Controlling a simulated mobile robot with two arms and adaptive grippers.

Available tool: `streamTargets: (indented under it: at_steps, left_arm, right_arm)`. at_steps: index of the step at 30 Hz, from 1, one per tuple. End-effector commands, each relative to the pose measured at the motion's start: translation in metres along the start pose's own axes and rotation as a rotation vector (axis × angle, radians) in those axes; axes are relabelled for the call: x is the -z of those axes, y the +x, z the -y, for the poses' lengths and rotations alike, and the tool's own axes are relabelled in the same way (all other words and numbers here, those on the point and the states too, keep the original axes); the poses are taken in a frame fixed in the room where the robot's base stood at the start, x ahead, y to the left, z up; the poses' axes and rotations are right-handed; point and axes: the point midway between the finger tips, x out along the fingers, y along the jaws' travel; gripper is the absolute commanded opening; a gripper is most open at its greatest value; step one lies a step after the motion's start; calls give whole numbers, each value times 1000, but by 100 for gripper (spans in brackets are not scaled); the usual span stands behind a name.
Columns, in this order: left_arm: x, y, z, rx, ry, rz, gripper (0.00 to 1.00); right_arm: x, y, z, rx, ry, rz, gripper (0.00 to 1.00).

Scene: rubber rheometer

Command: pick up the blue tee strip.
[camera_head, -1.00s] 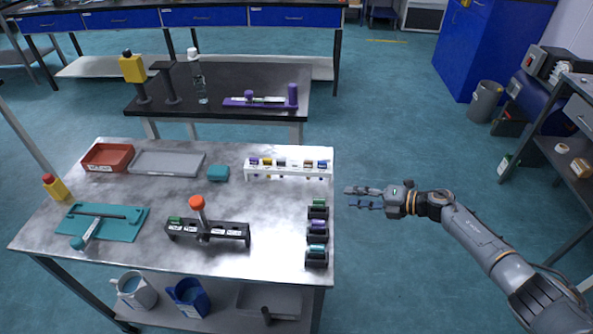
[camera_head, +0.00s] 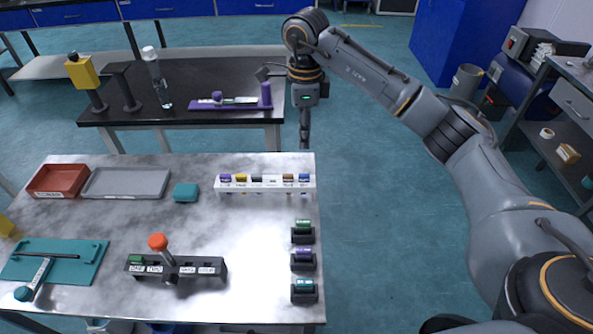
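A white rack (camera_head: 265,188) stands near the far right edge of the metal table and holds a row of coloured strips. The blue strip (camera_head: 304,177) is at the right end of this row, beside a brown one (camera_head: 288,178). My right gripper (camera_head: 304,143) points down, above and beyond the rack's right end, apart from the blue strip. Its fingers show edge-on as one narrow bar, so whether they are open is unclear. Nothing shows between them. My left gripper is not in view.
Three dark holders (camera_head: 303,261) line the table's right edge. A dark labelled rack (camera_head: 190,270) with an orange-topped tool (camera_head: 158,243) stands in front. A teal block (camera_head: 186,192), grey tray (camera_head: 125,183) and red tray (camera_head: 58,181) lie left. The table's middle is clear.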

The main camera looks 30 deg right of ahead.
Motion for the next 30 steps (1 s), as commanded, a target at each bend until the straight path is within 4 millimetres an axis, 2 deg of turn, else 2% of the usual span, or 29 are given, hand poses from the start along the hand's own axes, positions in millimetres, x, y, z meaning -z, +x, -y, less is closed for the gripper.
streamTargets:
  at_steps: [6, 10, 14, 17, 21, 25, 30]
  left_arm:
    - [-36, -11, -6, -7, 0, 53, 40]
    - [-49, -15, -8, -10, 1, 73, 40]
    - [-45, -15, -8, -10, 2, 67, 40]
    - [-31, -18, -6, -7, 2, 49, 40]
    - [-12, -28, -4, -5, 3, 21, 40]
    - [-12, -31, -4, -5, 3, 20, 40]
    - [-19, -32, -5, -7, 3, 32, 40]
  right_arm:
    - [0, 44, -2, -8, 2, 1, 38]
    - [0, 64, -1, -7, 2, 3, 38]
    - [0, 73, -1, -4, 2, 4, 38]
    - [1, 80, -1, -8, 3, 3, 38]
    - [2, 100, -1, -9, 3, 4, 38]
    - [2, 118, 0, -7, 4, 5, 38]
    - [2, 127, 0, -5, 3, 6, 38]
